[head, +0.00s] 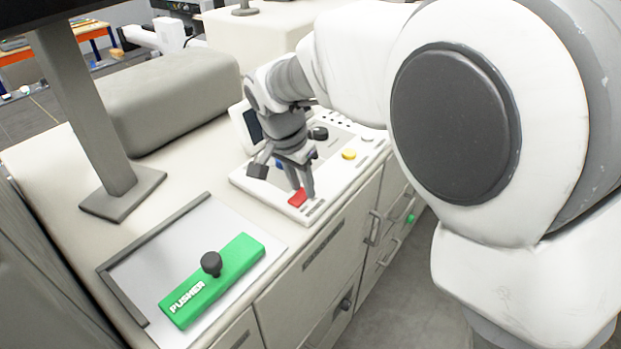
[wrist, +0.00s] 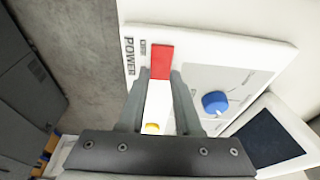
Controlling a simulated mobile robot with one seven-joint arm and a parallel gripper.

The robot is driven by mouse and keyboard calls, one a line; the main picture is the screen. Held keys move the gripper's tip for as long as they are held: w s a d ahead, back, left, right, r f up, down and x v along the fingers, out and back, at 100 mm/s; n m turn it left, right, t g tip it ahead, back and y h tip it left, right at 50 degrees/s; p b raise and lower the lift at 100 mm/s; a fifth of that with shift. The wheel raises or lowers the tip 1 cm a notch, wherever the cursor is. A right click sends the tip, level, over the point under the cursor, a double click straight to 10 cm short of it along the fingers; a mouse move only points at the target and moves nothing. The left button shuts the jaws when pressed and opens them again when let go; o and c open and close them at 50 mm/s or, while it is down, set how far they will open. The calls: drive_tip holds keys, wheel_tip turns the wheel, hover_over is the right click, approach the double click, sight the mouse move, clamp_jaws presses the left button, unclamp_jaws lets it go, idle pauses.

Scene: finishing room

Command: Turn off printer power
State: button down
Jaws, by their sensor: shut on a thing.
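The printer control panel (head: 325,185) is a white sloped console on the counter. Its red power switch (head: 297,198) sits near the front left corner. In the wrist view the red switch (wrist: 161,58) lies beside a printed POWER label, with a smaller label I cannot read clearly. My gripper (head: 303,190) points down at the switch. In the wrist view the fingertips of my gripper (wrist: 159,76) are at the switch's near end, one on each side, closed on it. The fingers hide part of the switch, and its exact position cannot be told.
A blue knob (wrist: 215,103), a yellow button (head: 348,154), a black knob (head: 319,133) and a small screen (head: 252,125) are close by on the panel. A green pusher (head: 215,282) lies on a tray at front left. A monitor stand (head: 122,192) stands at left.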

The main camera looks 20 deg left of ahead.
drive_tip(key=c, duration=0.6)
unclamp_jaws()
drive_tip(key=p+v, duration=0.1)
drive_tip(key=v, duration=1.6)
drive_tip(key=shift+r, duration=0.2)
drive_tip(key=shift+s, duration=0.1)
